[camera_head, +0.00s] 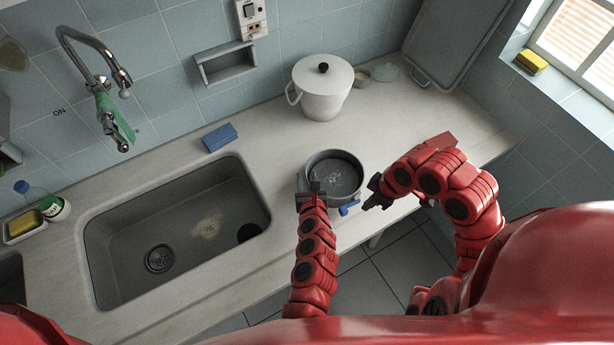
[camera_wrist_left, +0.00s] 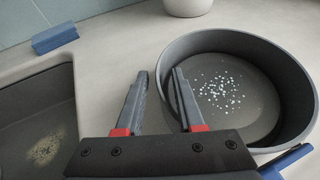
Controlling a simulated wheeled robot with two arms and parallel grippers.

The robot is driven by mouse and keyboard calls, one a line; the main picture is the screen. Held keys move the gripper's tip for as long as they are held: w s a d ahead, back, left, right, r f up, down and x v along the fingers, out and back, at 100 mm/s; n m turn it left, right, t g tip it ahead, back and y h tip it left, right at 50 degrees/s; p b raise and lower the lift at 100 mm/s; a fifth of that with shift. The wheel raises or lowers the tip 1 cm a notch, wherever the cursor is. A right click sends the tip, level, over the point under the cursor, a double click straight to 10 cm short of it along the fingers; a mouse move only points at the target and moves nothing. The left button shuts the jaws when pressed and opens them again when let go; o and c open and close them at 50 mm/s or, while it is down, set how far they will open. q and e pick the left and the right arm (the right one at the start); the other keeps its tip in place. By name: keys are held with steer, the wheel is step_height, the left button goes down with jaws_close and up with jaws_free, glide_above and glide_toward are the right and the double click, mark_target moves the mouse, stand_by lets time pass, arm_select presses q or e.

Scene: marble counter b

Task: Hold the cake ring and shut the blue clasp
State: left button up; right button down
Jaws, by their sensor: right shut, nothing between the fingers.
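The cake ring (camera_head: 318,186) is a dark grey round band standing on the counter right of the sink, with pale specks on the floor inside it. In the left wrist view the ring (camera_wrist_left: 296,75) fills the right side. My left gripper (camera_head: 310,190) is at the ring's left wall. In the wrist view its fingers (camera_wrist_left: 160,78) are apart, one outside and one inside the wall, with a gap between the outer finger and the wall. The blue clasp (camera_head: 349,207) is on the ring's near side, its lever sticking outward. My right gripper (camera_head: 369,203) is shut and empty, just right of the clasp.
The sink (camera_head: 190,225) lies left of the ring. A blue sponge (camera_head: 219,137) is behind the sink. A white lidded pot (camera_head: 322,88) stands behind the ring. The counter's front edge is close to the clasp. The counter right of the ring is mostly free.

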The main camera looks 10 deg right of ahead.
arm_select(q)
steer(key=shift+r, duration=0.15)
steer(key=v, duration=1)
steer(key=shift+s+d+r, duration=0.15)
steer(key=shift+s, duration=0.25)
steer(key=shift+s+r, duration=0.15)
steer(key=shift+s, duration=0.3)
steer(key=shift+s, duration=0.1)
